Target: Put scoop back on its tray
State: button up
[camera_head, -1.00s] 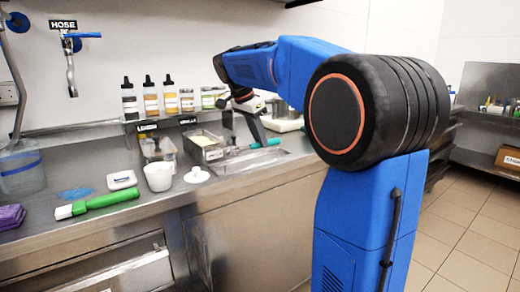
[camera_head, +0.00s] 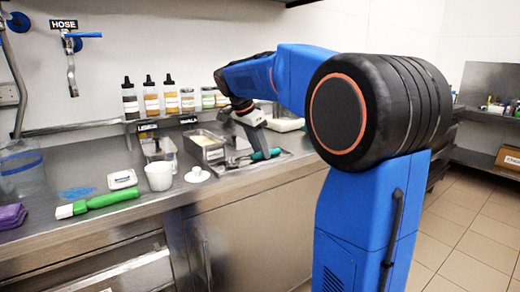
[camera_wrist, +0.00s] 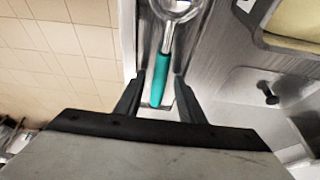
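The scoop has a teal handle (camera_head: 275,152) and lies low over the shallow metal tray (camera_head: 234,171) near the counter's front edge. In the wrist view, its teal handle (camera_wrist: 160,77) runs lengthwise between my fingers, and its metal head (camera_wrist: 176,10) is partly cut off at the top edge. My gripper (camera_wrist: 160,84) is open, one finger on each side of the handle with a visible gap to both. In the head view my gripper (camera_head: 262,154) points down at the handle. I cannot tell whether the whole scoop rests flat on the tray.
A steel pan (camera_head: 214,154) of pale yellow contents stands close left of the tray. Bottles and jars (camera_head: 150,101) line the back shelf. Floor (camera_wrist: 50,50) lies beyond the counter edge.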

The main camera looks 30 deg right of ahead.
aim_at(249, 156)
jog(key=v, duration=1.2)
jog(key=s+a+f+n+t+y, duration=0.1)
jog(key=s+a+f+n, duration=0.3)
jog(key=s+f, duration=0.5)
jog(key=s+a+f+n+t+y, duration=0.2)
jog(key=s+a+f+n, duration=0.2)
jog(key=s+f+n, duration=0.3)
jog(key=s+a+f+n+t+y, duration=0.1)
jog(key=s+a+f+n, duration=0.3)
jog(key=s+f, duration=0.9)
jog(key=s+n, duration=0.1)
jog(key=n, duration=0.1)
jog(key=shift+a+f+n+t+y, duration=0.15)
jog(key=shift+a+n+t+y, duration=0.15)
jog(key=shift+a, duration=0.05)
